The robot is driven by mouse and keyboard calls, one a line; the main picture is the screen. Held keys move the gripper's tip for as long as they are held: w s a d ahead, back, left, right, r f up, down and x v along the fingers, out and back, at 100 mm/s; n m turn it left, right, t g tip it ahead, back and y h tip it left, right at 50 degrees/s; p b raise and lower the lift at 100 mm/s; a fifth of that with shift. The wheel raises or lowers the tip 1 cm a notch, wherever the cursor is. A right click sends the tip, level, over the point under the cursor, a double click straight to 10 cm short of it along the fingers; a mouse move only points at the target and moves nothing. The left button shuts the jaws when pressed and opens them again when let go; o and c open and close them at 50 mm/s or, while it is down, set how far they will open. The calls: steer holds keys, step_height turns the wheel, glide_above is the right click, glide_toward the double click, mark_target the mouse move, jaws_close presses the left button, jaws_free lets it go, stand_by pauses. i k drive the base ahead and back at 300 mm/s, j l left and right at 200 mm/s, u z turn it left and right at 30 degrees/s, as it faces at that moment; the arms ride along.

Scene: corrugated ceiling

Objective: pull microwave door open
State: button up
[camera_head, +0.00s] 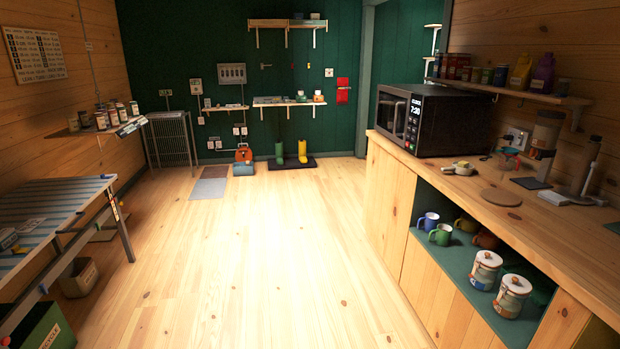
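A black microwave (455,118) stands on the wooden counter at the right, some way ahead of me. Its front faces left, and its lit display and button panel sit at the near end of that front. The microwave door (391,113) is seen at a steep angle and looks closed. A pale strip that may be the handle runs along the door near the panel, but it is too small to tell. My gripper and arm are not in view.
The wooden counter (475,205) runs along the right, with an open shelf of mugs and jars below. A striped table (55,215) stands at the left. The wooden floor (240,255) between them is clear. Boots stand on a dark mat at the back.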

mark_target(386, 101)
steer(key=i, duration=1.95)
